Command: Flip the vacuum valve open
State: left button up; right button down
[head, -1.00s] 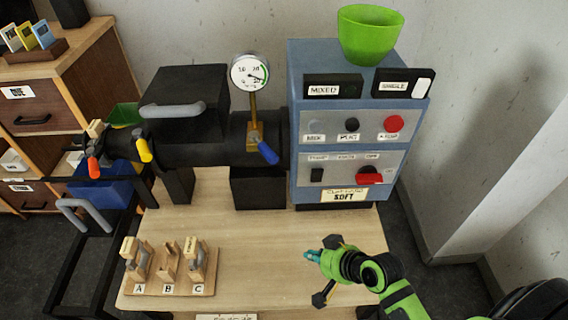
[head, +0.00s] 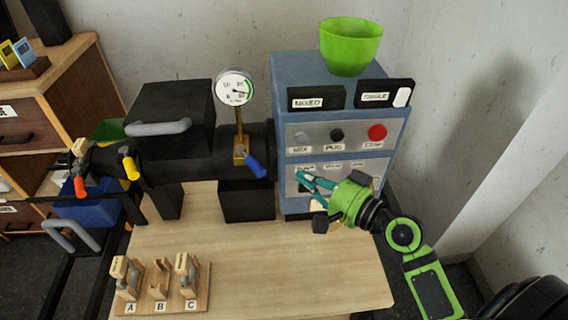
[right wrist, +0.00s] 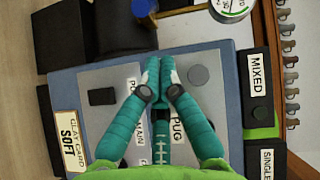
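The valve with a blue lever (head: 255,165) sits at the foot of the brass gauge stem, on the black barrel (head: 205,155). The lever slants down to the right. A dial gauge (head: 235,88) stands above it. The blue lever also shows at the top of the right wrist view (right wrist: 145,9), beyond my fingertips. My right gripper (head: 302,178) is in front of the control box's lower panel, right of the lever and apart from it. Its teal fingers (right wrist: 160,68) are together and empty. My left gripper is not in view.
The blue control box (head: 295,70) has a red button (head: 377,132) and a green bowl (head: 350,45) on top. My right gripper covers much of its lower panel. A wooden rack (head: 203,302) stands at the table's front left. The table's middle is clear.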

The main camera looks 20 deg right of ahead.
aim_at(251, 163)
jog(key=p+x, duration=0.2)
jog(key=x, duration=0.7)
jog(key=shift+w+a, duration=0.15)
jog(key=shift+w, duration=0.15)
jog(key=shift+f+p, duration=0.1)
jog(key=shift+p, duration=0.2)
